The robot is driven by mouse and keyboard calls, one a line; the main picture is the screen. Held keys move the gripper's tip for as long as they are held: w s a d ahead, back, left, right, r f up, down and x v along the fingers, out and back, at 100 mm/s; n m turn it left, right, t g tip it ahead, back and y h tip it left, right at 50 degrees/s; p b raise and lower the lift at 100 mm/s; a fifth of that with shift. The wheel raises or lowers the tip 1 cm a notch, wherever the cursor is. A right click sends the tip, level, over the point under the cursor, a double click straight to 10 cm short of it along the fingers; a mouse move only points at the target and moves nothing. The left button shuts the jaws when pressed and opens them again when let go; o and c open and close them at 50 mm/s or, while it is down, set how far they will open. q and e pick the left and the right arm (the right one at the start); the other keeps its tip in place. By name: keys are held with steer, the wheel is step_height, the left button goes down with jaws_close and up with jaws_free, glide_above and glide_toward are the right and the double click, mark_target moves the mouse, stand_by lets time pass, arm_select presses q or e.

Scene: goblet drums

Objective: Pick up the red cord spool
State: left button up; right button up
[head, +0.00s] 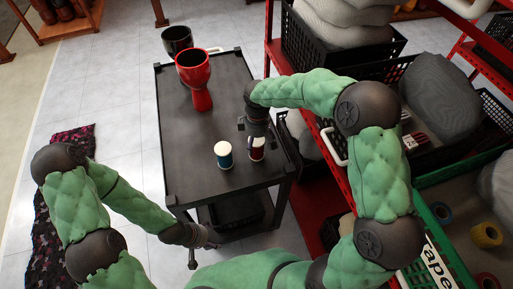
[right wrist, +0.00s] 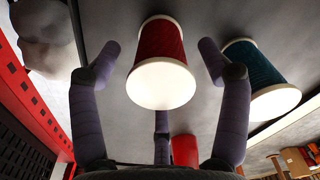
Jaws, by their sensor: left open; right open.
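The red cord spool (head: 257,154) stands upright on the black cart top, partly hidden by my right gripper. It has white ends and a dark red winding. In the right wrist view the red cord spool (right wrist: 160,55) sits between the spread fingers, with gaps on both sides. My right gripper (head: 256,134) is open above and around it, not closed on it. My left gripper (head: 207,245) is open and empty, low beside the cart's front edge. The fingers of the right gripper (right wrist: 160,62) also show in the wrist view.
A teal spool (head: 223,157) stands close left of the red one; in the wrist view it is near a finger (right wrist: 258,75). A red goblet drum (head: 195,70) and a black drum (head: 176,40) stand at the cart's far end. A red shelf with crates (head: 340,45) flanks the right.

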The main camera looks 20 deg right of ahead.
steer(key=f, duration=0.2)
steer(key=f+b, duration=0.1)
steer(key=f, duration=0.2)
steer(key=shift+w+a, duration=0.1)
steer(key=shift+w, duration=0.1)
steer(key=shift+r, duration=0.1)
steer(key=c, duration=1.3)
